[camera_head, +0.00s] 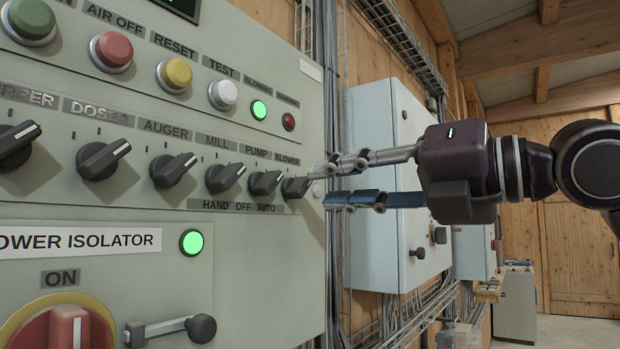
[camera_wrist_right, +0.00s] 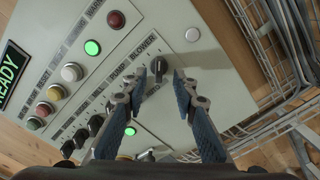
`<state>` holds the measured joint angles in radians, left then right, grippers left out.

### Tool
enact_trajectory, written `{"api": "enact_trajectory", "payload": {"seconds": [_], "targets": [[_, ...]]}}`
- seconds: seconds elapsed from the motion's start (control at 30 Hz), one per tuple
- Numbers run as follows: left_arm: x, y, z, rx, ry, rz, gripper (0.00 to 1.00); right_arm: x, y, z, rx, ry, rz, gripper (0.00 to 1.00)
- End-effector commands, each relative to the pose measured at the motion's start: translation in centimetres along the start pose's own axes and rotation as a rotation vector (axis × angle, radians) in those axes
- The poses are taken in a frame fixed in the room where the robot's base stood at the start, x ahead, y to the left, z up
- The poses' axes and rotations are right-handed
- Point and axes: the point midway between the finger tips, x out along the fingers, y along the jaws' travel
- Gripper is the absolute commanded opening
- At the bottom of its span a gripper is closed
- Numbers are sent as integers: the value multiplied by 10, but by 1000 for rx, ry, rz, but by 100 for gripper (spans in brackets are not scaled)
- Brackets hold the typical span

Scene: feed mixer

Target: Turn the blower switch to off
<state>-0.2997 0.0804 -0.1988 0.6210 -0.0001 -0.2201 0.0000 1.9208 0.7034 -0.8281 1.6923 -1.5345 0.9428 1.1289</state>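The blower switch (camera_head: 296,187) is the rightmost black rotary knob in the row on the grey-green control panel (camera_head: 262,334). Its label reads BLOWER, and HAND OFF AUTO is printed below the row. Its white pointer tilts to the upper right in the head view. In the right wrist view the blower knob (camera_wrist_right: 158,66) lies ahead, between the fingertips. My right gripper (camera_head: 326,186) is open, its fingers spread with the tips close to the knob; contact cannot be told. The wrist view shows the right gripper (camera_wrist_right: 160,80) with a gap on both sides of the knob. My left gripper is not in view.
The pump switch (camera_head: 265,182) sits just left of the blower switch, with more knobs beyond. Buttons and lamps, including a lit green lamp (camera_head: 259,110), are above. A power isolator handle (camera_head: 70,330) is lower left. A pale cabinet (camera_head: 385,240) stands behind my right gripper.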

Motion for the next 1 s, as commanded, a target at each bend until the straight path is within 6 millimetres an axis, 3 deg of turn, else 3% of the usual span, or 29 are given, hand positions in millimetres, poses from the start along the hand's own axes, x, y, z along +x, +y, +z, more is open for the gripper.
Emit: {"api": "enact_trajectory", "payload": {"seconds": [0.1,0.3,0.6,0.87,1.0], "targets": [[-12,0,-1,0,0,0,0,20,3,2,1,3,1,26],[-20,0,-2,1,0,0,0,40,1,1,1,1,2,26],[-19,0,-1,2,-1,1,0,44,0,0,1,0,2,26],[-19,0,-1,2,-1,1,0,44,0,0,1,0,2,0],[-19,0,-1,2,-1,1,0,44,0,0,1,1,2,0]]}}
